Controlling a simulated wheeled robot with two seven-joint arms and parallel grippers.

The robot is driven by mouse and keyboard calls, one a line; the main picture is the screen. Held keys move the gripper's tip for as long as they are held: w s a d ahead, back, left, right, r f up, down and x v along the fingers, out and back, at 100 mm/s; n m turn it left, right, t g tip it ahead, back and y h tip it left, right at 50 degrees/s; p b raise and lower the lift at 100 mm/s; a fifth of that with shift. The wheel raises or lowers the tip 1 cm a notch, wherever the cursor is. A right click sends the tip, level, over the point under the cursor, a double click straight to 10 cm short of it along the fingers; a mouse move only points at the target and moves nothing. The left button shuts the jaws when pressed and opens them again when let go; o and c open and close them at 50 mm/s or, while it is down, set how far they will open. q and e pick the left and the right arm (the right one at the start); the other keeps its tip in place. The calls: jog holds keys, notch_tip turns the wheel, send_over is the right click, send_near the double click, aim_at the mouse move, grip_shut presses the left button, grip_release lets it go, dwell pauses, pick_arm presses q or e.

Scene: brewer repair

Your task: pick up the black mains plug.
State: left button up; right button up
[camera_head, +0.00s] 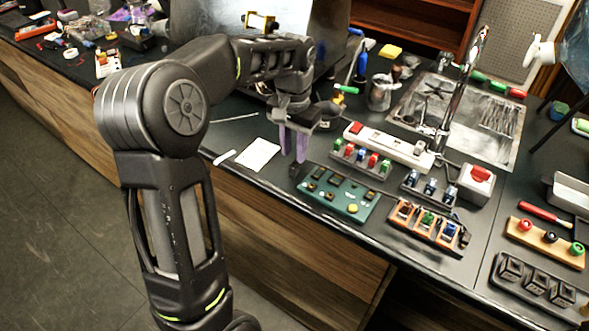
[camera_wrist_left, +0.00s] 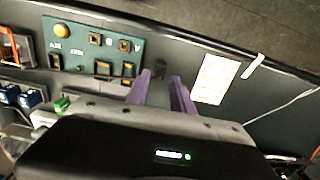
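My left gripper (camera_head: 293,158) has two purple fingers pointing down over the counter, just behind the front edge, with a gap between them. In the left wrist view the fingers (camera_wrist_left: 160,77) are apart, with nothing clearly held. A small dark object (camera_wrist_left: 160,68) lies on the dark counter, seen between the fingertips beside the green panel; it may be the black mains plug, but it is too small and dark to be sure. In the head view that spot is largely hidden by the fingers. My right gripper is not in view.
A green panel (camera_head: 338,192) with a yellow button lies right of the gripper. A white sheet (camera_head: 258,154) lies to the left. A white power strip (camera_head: 388,146) and a rack of coloured parts (camera_head: 361,159) lie behind. A metal sink (camera_head: 470,115) is at the back right.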

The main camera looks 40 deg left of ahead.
aim_at(294, 163)
pick_arm(q)
jog(key=shift+f+p, duration=0.75)
jog(key=shift+f, duration=1.85)
jog(key=shift+c, duration=0.2)
grip_shut()
